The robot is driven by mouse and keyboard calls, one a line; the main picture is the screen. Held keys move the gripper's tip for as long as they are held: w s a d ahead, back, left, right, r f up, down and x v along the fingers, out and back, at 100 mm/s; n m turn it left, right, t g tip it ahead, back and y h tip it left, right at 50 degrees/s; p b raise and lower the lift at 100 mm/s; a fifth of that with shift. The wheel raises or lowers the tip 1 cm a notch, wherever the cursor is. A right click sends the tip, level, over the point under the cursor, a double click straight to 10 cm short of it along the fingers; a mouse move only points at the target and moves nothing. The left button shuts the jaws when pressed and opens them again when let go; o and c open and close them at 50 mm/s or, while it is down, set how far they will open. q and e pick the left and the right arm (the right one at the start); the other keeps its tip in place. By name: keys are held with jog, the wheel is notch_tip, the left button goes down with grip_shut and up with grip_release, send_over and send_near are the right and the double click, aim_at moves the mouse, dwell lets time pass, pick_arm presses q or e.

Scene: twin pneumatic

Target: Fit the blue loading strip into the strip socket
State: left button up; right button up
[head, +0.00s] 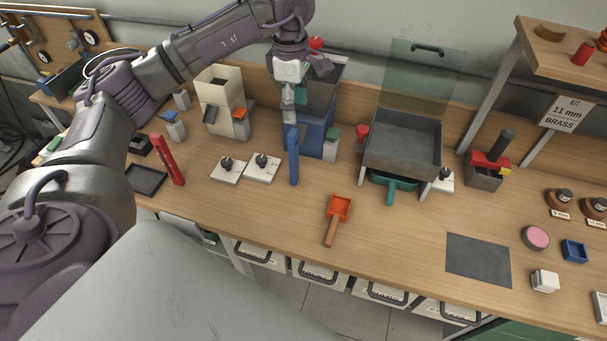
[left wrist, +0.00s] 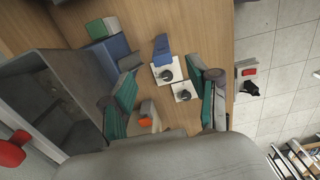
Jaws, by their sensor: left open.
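The blue loading strip (head: 293,158) stands upright on the bench in front of a blue-bodied machine with a grey hopper (head: 315,135). In the left wrist view the strip (left wrist: 161,48) shows beside a white plate with a black knob. My left gripper (head: 295,108) is open and points down, close above the strip's top in the head view. In the left wrist view its teal-padded fingers (left wrist: 163,108) are spread wide, with nothing held between them. I cannot make out the strip socket for certain. My right gripper is not in view.
Two white plates with black knobs (head: 226,170) (head: 262,168) lie left of the strip. A red strip (head: 168,160) stands further left, near a cream machine (head: 220,103). An orange scoop (head: 338,212) lies right of the strip. A grey tray (head: 403,145) stands further right. The front bench is mostly clear.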

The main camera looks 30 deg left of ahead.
aim_at(293, 131)
pick_arm(q)
jog(key=f+p, duration=0.1)
jog(key=f, duration=0.4)
jog(key=a+f+p, duration=0.1)
jog(key=f, duration=0.2)
jog(key=shift+f+p, duration=0.25)
jog(key=shift+p, duration=0.05)
jog(key=f+p, duration=0.1)
jog(key=f, duration=0.1)
jog(key=f+p, duration=0.2)
jog(key=f, duration=0.1)
jog(key=shift+s+d, duration=0.1)
jog(key=shift+d, duration=0.1)
jog(key=shift+f, duration=0.25)
grip_shut()
